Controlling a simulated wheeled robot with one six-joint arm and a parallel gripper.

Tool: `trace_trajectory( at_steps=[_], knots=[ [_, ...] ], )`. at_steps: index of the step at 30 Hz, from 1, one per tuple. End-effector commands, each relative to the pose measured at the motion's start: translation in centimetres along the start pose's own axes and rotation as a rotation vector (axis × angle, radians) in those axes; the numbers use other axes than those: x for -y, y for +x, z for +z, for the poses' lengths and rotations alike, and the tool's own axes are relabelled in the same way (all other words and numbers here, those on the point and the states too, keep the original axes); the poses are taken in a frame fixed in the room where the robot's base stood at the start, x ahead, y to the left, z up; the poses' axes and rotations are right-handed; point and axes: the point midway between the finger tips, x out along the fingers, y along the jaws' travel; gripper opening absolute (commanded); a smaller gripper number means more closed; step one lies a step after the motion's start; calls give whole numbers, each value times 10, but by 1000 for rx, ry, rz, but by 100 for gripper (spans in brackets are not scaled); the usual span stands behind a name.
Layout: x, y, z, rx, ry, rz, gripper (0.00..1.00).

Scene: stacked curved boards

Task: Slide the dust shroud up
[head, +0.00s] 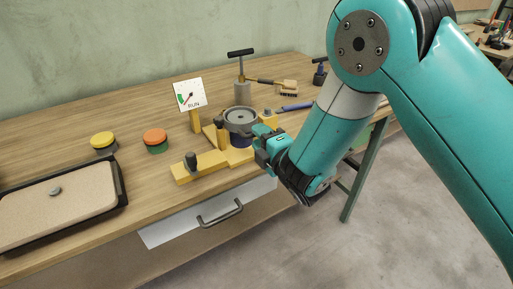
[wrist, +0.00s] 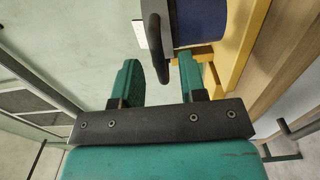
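A round grey collar (head: 240,117) sits over a dark blue cylinder (head: 240,141) on a yellow base; I take the collar for the dust shroud, though I cannot be sure. In the wrist view the blue cylinder (wrist: 200,20) lies beyond the fingertips, with a dark curved rim or handle (wrist: 154,45) on its left side. My gripper (head: 265,140) is at the front right of this fixture. In the wrist view my gripper (wrist: 158,62) is open, its two teal fingers apart, with the dark part showing between the tips. Whether they touch it is not clear.
A yellow block with a black knob (head: 191,162) stands left of the fixture, and a RUN gauge (head: 190,95) behind it. A pump-like tool (head: 241,75), a brush (head: 287,88) and yellow and orange buttons (head: 154,138) stand around. A drawer handle (head: 220,213) juts out below.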

Motion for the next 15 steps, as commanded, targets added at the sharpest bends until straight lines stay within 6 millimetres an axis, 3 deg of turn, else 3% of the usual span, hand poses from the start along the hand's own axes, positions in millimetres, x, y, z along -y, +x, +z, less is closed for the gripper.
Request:
trace_trajectory(
  at_steps=[15],
  knots=[
    [6, -35, 0, 0, 0, 1, 38]
  ],
)
